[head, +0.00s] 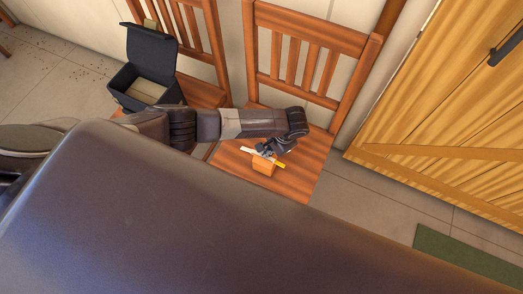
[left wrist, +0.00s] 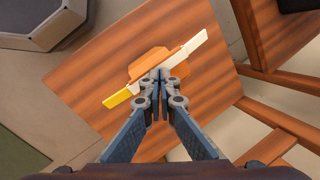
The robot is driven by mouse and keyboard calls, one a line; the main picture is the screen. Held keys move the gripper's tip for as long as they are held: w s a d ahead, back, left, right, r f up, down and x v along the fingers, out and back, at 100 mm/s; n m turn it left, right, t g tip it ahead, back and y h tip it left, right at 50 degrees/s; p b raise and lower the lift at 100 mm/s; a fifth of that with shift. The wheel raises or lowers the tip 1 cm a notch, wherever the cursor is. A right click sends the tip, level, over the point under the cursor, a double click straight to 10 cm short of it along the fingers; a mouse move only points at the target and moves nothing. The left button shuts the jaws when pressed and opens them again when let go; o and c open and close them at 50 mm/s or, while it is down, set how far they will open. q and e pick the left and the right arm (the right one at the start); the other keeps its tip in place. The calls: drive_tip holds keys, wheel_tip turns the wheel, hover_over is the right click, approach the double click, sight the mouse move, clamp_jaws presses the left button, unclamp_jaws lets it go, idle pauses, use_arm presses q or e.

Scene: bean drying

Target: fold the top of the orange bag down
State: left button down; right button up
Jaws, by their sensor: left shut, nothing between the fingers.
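The orange bag (head: 264,167) stands on the seat of the right wooden chair (head: 308,176). In the left wrist view the bag (left wrist: 148,63) shows partly behind my fingers. A thin strip, whitish at one end and yellow at the other, lies across the bag's top; its white end (left wrist: 191,46) and yellow end (left wrist: 118,98) stick out on both sides. My left gripper (head: 264,152) is shut and empty, its fingertips (left wrist: 160,74) over the bag and strip. I cannot tell whether they touch. The bag's top edge is largely hidden. My right gripper is not in view.
A second chair (head: 203,92) on the left carries an open black box (head: 127,77). A wooden door or cabinet (head: 440,95) stands at the right, with a green mat (head: 462,254) on the floor before it. Small dark specks lie on the floor at left.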

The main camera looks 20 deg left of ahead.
use_arm(q)
drive_tip(key=shift+a+b+x, duration=0.2)
drive_tip(key=shift+b+x, duration=0.2)
drive_tip(key=shift+x, duration=0.35)
drive_tip(key=shift+a+b+x, duration=0.15)
drive_tip(key=shift+b+x, duration=0.2)
drive_tip(key=shift+x, duration=0.4)
idle(2.2)
drive_tip(key=shift+r, duration=0.15)
drive_tip(key=shift+d+p+v, duration=0.25)
drive_tip(key=shift+p+v, duration=0.8)
drive_tip(key=shift+v, duration=0.2)
drive_tip(key=shift+d+p+v, duration=0.25)
drive_tip(key=shift+p+v, duration=0.8)
drive_tip(key=shift+v, duration=0.15)
drive_tip(key=shift+f, duration=0.2)
